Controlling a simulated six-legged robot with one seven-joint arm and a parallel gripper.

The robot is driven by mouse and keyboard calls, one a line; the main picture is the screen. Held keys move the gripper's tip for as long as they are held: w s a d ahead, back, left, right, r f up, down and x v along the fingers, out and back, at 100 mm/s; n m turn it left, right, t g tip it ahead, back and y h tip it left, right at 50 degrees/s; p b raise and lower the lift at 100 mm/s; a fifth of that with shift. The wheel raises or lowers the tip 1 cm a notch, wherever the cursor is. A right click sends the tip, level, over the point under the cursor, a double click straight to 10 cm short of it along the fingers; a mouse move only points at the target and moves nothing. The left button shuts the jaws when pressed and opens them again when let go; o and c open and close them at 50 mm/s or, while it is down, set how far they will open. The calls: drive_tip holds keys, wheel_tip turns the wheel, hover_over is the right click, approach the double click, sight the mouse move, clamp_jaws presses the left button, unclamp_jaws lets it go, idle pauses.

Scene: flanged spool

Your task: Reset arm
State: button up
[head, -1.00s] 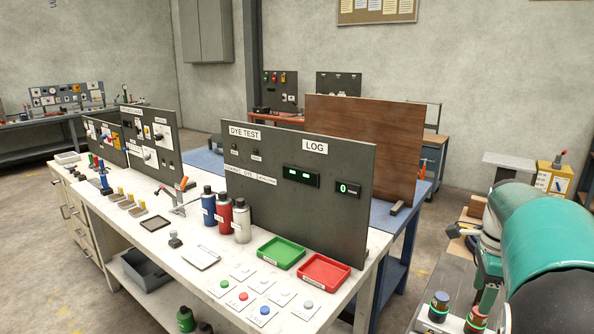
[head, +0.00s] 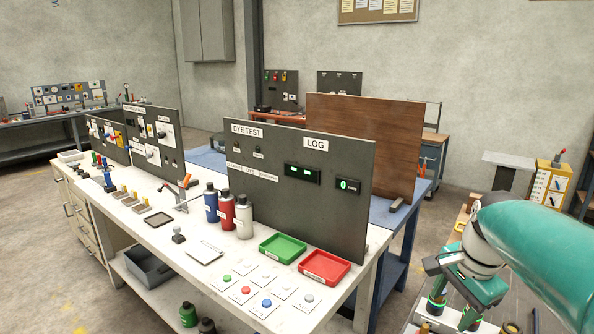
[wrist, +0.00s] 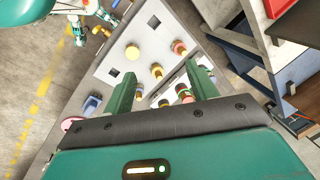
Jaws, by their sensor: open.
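My gripper (head: 452,300) is at the lower right of the head view, above a grey bench at the right edge. In the wrist view my gripper (wrist: 162,85) shows two green fingers spread well apart, with nothing held between them. Beyond the fingers lies a pale panel (wrist: 108,70) with a square hole and several small coloured pieces. Which piece is a flanged spool, I cannot tell.
A white workbench (head: 140,212) carries a dark DYE TEST panel (head: 270,190), bottles, a green tray (head: 282,248) and a red tray (head: 325,267). A brown board (head: 362,145) stands behind. A yellow cabinet (head: 552,182) is at right. Floor at left is open.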

drive_tip(key=s+a+f+n+t, duration=0.2)
drive_tip(key=s+a+n+t, duration=0.1)
drive_tip(key=s+a+n, duration=1)
drive_tip(key=shift+f+n+h, duration=0.3)
drive_tip(key=shift+f+n, duration=0.05)
drive_tip(key=shift+n, duration=0.15)
drive_tip(key=shift+s+d, duration=0.15)
drive_tip(key=shift+d, duration=0.05)
